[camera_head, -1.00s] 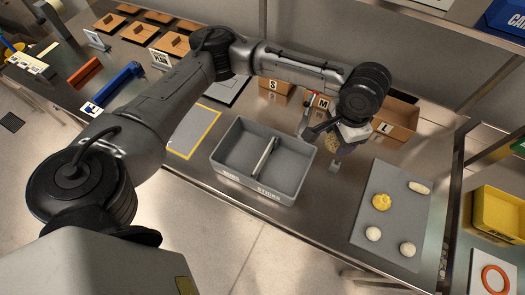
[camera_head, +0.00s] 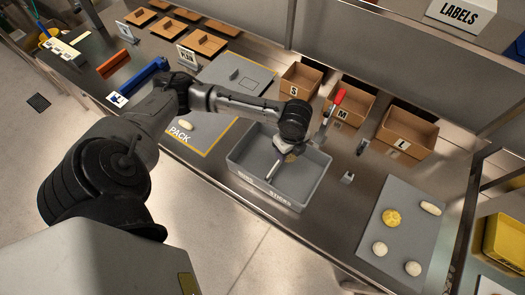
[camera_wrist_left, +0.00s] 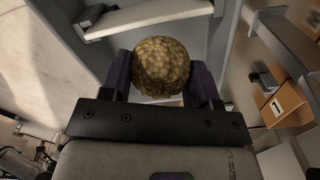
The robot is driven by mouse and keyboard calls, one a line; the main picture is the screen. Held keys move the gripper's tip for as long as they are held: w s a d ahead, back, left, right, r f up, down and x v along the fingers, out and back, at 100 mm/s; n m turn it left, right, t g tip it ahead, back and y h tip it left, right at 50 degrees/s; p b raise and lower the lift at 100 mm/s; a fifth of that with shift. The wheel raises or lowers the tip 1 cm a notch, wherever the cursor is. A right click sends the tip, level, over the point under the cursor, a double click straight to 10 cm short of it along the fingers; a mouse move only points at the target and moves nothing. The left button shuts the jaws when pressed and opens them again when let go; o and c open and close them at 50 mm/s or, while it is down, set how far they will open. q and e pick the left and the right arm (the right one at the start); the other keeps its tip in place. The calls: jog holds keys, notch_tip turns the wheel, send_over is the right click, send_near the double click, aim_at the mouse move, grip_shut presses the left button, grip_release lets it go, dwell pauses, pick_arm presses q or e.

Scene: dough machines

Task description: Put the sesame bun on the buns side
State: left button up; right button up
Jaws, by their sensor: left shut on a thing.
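My left gripper (camera_head: 287,154) is shut on the sesame bun (camera_wrist_left: 161,66), a round, speckled brown-gold ball between its two dark fingers in the left wrist view. In the head view the bun (camera_head: 292,158) is mostly hidden under the gripper. The gripper is above the grey divided bin (camera_head: 312,190), near the far end of its divider (camera_head: 272,171). I cannot tell exactly how high it is. My right gripper is not in view.
Cardboard boxes marked S (camera_head: 300,80), M (camera_head: 347,104) and L (camera_head: 405,133) stand behind the bin. A grey mat (camera_head: 397,252) at the right holds a yellow piece and several pale dough pieces. A PACK mat (camera_head: 205,140) with a pale piece lies left.

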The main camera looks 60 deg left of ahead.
pick_arm(q)
send_over(264, 152)
notch_tip(264, 152, down, 6)
jog(key=shift+w+r+b, duration=0.1)
jog(key=shift+b, duration=0.25)
jog(key=shift+f+b, duration=0.3)
jog(key=shift+f, duration=1.8)
jog(key=o, duration=0.9)
jog(key=shift+f, duration=0.1)
jog(key=shift+o, duration=0.2)
notch_tip(264, 152, up, 12)
jog(key=p, duration=0.1)
jog(key=shift+r+p, duration=0.2)
jog(key=shift+p, duration=0.1)
